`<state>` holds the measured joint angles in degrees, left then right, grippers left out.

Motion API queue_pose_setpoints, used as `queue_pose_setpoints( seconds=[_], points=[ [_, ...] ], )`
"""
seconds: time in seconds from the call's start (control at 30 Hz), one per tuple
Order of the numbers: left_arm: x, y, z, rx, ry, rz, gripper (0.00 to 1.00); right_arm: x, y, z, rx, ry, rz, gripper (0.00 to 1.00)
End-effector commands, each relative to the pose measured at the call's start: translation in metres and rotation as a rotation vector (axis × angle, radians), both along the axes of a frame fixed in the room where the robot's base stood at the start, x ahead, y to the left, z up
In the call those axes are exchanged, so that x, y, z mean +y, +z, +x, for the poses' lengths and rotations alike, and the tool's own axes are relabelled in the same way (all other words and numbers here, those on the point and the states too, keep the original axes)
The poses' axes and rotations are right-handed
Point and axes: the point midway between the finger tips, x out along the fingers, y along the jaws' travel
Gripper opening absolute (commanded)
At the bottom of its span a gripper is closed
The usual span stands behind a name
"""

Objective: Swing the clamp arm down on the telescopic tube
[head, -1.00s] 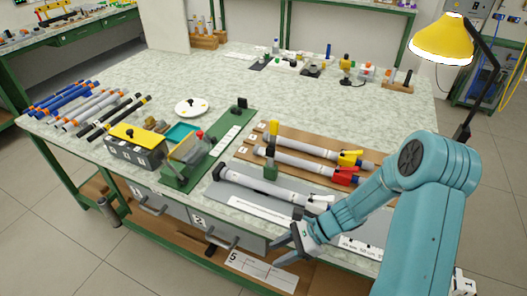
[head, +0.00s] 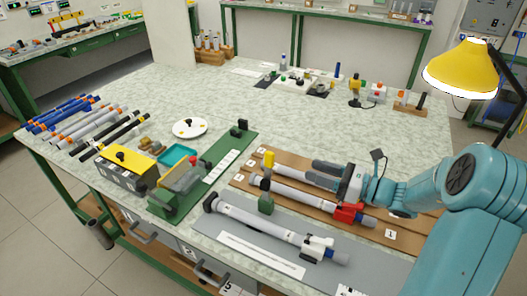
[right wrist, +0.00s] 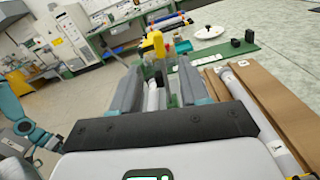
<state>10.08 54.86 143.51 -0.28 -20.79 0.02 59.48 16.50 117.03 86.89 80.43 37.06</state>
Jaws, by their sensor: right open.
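A telescopic tube (head: 255,226) lies on the grey mat, with a dark left end and a white collar at right. Behind it, a tube with a red collar (head: 348,213) lies on the brown board. The clamp has a green base (head: 266,204) beside these tubes; its arm stands upright with a yellow grip (head: 268,159). My right gripper (head: 316,171) is open and points left, right of the yellow grip.
A green fixture (head: 225,165) and a yellow-topped box (head: 127,158) stand left of the mat. Several rods (head: 62,113) lie at the far left. A white disc (head: 190,128) lies behind the box. A yellow lamp (head: 462,68) stands at right.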

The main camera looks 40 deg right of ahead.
Motion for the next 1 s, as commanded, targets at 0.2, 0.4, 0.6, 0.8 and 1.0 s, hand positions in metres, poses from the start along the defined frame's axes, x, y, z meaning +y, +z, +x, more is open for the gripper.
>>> queue_pose_setpoints(
  seconds=[0.2,0.4,0.6,0.8,1.0],
  points=[
    [0.0,0.006,0.0,0.0,0.0,0.0,0.43,0.027,0.001,0.038,0.001,0.009,0.002,0.45],
    [0.0,0.011,0.0,0.0,0.0,0.0,0.43,0.05,0.001,0.082,0.001,0.011,0.002,0.45],
    [0.0,0.016,0.0,0.0,0.0,0.0,0.43,0.067,0.0,0.117,0.002,0.009,0.001,0.45],
    [0.0,0.017,0.0,0.0,0.0,0.0,0.43,0.074,0.0,0.135,0.003,0.007,0.001,0.45],
    [0.0,0.017,0.0,0.0,0.0,0.0,0.43,0.074,0.0,0.138,0.002,0.005,0.0,0.45]
  ],
)
